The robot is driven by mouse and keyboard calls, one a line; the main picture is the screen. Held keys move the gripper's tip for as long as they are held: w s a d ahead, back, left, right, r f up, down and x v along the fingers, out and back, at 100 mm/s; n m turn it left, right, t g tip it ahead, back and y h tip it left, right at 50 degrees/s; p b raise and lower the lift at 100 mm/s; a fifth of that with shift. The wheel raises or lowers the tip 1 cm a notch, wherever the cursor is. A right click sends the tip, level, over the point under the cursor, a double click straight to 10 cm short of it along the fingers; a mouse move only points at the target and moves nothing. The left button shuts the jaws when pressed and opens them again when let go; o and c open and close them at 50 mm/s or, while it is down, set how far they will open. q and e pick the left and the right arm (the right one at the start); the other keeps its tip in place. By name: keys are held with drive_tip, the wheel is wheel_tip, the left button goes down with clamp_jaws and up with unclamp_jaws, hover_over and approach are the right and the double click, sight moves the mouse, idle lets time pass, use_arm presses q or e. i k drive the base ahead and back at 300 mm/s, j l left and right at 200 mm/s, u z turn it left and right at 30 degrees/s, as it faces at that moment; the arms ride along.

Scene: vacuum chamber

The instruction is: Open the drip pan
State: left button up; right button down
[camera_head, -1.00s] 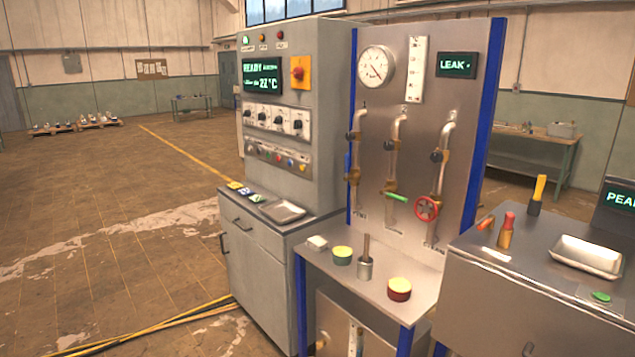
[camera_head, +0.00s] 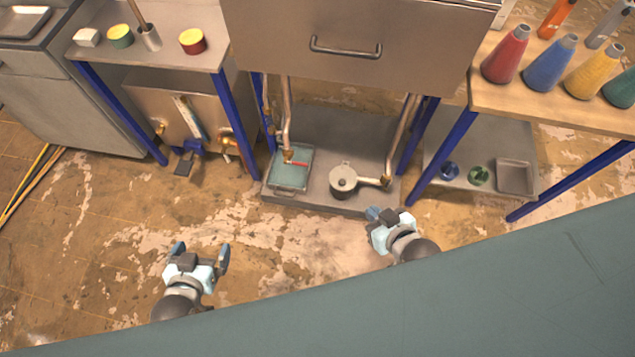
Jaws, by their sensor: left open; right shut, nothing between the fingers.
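A shallow rectangular pan (camera_head: 290,180) with a teal inside, which looks like the drip pan, sits on the low grey platform under a vertical pipe with a red-handled valve (camera_head: 297,163). Whether it has a lid or slides cannot be told. Above is a steel cabinet front (camera_head: 270,35) with a bar handle (camera_head: 345,50); it looks closed. My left gripper (camera_head: 199,254) is open and empty over the floor, left of and nearer than the pan. My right gripper (camera_head: 378,214) is shut and empty, near the platform's front right edge, apart from the pan.
A round metal pot (camera_head: 345,179) stands right of the pan. Blue table legs (camera_head: 235,125) flank the platform. A wooden table (camera_head: 545,95) with coloured cones stands right, above a lower shelf. A steel tank (camera_head: 185,100) is at left. The floor in front is clear.

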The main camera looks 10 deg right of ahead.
sight(288, 177)
drive_tip(key=i+u, duration=0.45)
drive_tip(key=i+l+u, duration=0.15)
drive_tip(key=i+u, duration=0.25)
drive_tip(key=i, duration=0.15)
